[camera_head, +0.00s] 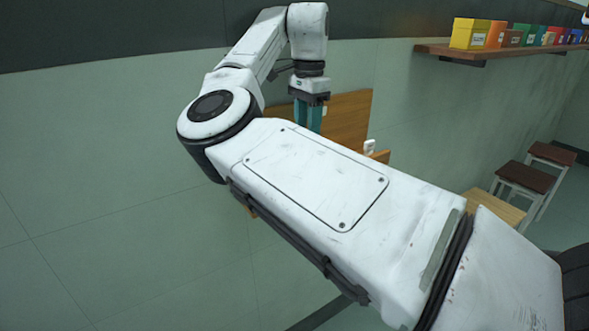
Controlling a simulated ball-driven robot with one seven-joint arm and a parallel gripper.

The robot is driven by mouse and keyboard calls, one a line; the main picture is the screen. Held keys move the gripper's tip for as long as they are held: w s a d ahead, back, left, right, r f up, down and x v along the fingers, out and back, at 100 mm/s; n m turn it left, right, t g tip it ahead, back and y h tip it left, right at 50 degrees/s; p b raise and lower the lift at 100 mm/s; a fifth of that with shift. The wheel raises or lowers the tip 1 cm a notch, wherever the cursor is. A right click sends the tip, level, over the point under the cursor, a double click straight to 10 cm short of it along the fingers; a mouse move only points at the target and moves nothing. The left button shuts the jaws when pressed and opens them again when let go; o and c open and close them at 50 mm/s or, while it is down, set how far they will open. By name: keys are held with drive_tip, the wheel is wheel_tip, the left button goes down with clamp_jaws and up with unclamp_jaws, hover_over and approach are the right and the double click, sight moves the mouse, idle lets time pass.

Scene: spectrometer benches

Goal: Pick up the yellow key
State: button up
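No yellow key can be made out in the head camera view. My gripper (308,117) points down at the upper middle, in front of a wooden surface (346,118). Its teal fingers are partly hidden behind my own white arm, and their tips do not show. I cannot tell whether it is open or shut, or whether it holds anything. My arm also hides much of the wooden surface.
A small white object (369,146) is at the wooden surface's right edge. A wall shelf (497,52) at the upper right holds several coloured boxes. Stools with brown seats (523,177) stand at the right. A green tiled wall (95,160) fills the left.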

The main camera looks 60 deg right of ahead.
wheel_tip(320, 180, down, 11)
drive_tip(key=shift+r+p, duration=0.2)
drive_tip(key=shift+p, duration=0.1)
idle(0.4)
clamp_jaws()
